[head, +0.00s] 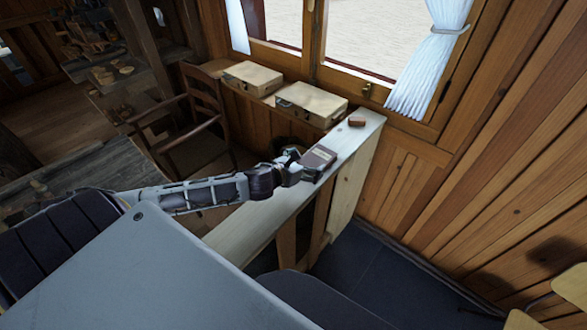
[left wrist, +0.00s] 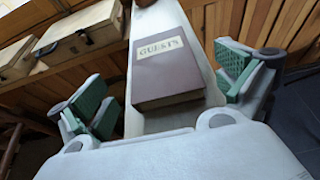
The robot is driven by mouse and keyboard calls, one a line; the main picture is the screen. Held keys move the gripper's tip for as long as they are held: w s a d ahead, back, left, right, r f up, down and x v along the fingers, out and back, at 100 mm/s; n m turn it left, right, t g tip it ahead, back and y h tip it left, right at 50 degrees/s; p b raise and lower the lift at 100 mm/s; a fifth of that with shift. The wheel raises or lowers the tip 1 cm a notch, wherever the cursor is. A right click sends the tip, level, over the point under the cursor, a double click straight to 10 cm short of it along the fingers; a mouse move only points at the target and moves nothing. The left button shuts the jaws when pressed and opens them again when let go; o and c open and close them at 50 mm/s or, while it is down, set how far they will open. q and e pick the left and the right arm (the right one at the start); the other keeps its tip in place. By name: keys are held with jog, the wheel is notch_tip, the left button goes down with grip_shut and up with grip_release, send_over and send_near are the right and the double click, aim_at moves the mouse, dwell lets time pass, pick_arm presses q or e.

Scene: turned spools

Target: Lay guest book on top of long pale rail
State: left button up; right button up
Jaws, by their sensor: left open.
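The guest book (head: 320,157) is a dark brownish book with a pale label. It lies flat on the long pale rail (head: 352,138), near the rail's far end. In the left wrist view the guest book (left wrist: 168,70) shows its "GUESTS" label, and the pale rail (left wrist: 150,17) runs beneath it. My left gripper (head: 300,168) is at the near-left side of the book. In the left wrist view its green-padded fingers (left wrist: 165,88) are spread wide, one on each side of the book, with nothing held. My right gripper is not in view.
A small reddish-brown block (head: 357,121) sits on the rail beyond the book. Two pale wooden cases (head: 312,103) (head: 252,77) stand under the window at the back. A wooden chair (head: 190,130) stands left of the rail. The wood wall closes off the right.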

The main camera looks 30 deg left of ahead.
pick_arm(q)
jog(key=shift+v, duration=3.5)
jog(key=shift+s, duration=0.1)
